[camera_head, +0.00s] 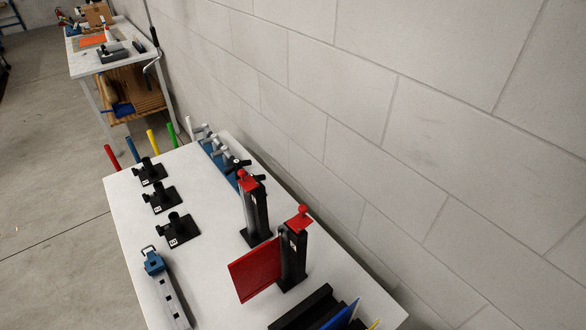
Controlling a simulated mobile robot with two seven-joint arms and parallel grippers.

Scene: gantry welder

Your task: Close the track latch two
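Neither of my grippers is in view. I cannot tell which part is track latch two. A grey track-like bar (175,299) with a blue end piece (153,262) and a small wire loop lies at the near left of the white table (205,268). Three black fixtures stand behind it in a row, the far one (151,172), the middle one (163,197) and the near one (178,230), with small pale labels too small to read. Two upright black posts with red tops, one farther (257,212) and one nearer (293,255), stand right of the middle.
A red plate (255,270) stands against the nearer post. A black slotted rack (302,308) with coloured sheets is at the near edge. Several coloured handles and a blue rack of clamps (215,150) line the far end. A block wall (400,130) runs along the right.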

